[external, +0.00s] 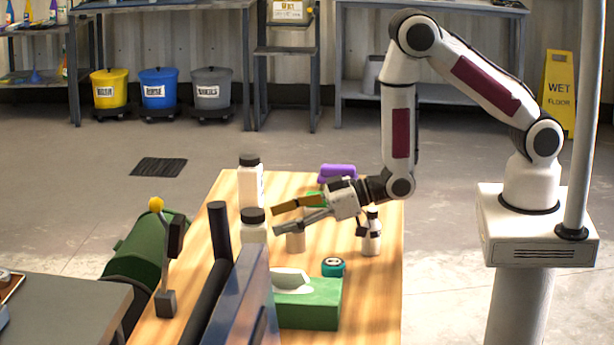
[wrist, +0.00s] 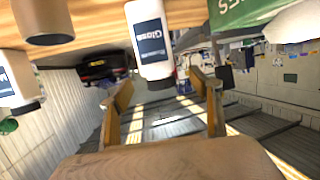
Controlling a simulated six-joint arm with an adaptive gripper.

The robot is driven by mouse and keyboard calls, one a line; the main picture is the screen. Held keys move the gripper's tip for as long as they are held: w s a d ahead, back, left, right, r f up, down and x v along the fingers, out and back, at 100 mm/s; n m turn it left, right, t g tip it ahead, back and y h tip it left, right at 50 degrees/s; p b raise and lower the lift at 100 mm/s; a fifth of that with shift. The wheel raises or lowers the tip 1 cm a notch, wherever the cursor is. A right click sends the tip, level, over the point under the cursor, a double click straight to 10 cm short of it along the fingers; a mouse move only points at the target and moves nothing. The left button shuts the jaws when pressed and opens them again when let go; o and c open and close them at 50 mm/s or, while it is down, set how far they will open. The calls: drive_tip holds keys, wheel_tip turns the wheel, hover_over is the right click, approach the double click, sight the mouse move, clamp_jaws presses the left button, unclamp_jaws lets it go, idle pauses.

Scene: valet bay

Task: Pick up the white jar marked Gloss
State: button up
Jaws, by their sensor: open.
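The white jar marked Gloss (wrist: 150,35) has a dark label and a black lid and appears inverted in the wrist view. In the external view I take it to be the nearer white jar (external: 254,234), standing on the wooden table with its lower part hidden. My gripper (external: 277,217) is open and empty, just right of this jar and pointing left towards it. In the wrist view, the two tan fingers of my gripper (wrist: 160,84) are spread, with the jar beyond them and apart from them.
A second white jar (external: 250,187) stands behind. A tan cylinder (external: 295,242) stands below my gripper. A green tissue box (external: 310,308), a teal roll (external: 333,267) and a small white bottle (external: 371,240) are nearer or to the right. A purple object (external: 337,171) lies at the back.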

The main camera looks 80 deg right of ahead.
sight(264, 222)
drive_tip(key=shift+x, duration=0.95)
drive_tip(key=shift+w, duration=0.1)
drive_tip(key=shift+x, duration=2.5)
drive_tip(key=shift+d+f, duration=0.1)
drive_tip(key=shift+d, duration=0.05)
drive_tip(key=c, duration=1.6)
drive_tip(key=shift+c, duration=0.2)
drive_tip(key=shift+r, duration=0.25)
drive_tip(key=shift+r, duration=4.8)
